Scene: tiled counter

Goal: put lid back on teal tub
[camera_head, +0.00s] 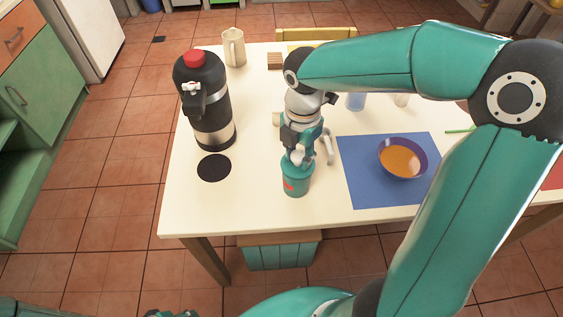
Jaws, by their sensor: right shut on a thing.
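The teal tub (296,181) stands upright near the front edge of the white table, with a red mark on its side. My right gripper (298,156) points down directly over the tub's top and is shut on a small pale piece, seemingly the lid's knob. The gripper hides most of the lid and the tub's rim. I cannot tell whether the lid rests on the rim or is just above it.
A black flask (205,100) with a red cap stands left, behind a dark round mat (214,167). To the right, a purple bowl (417,172) of orange liquid sits on a blue mat (362,175). A beige pitcher (234,48) and wooden block (275,61) stand at the back.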

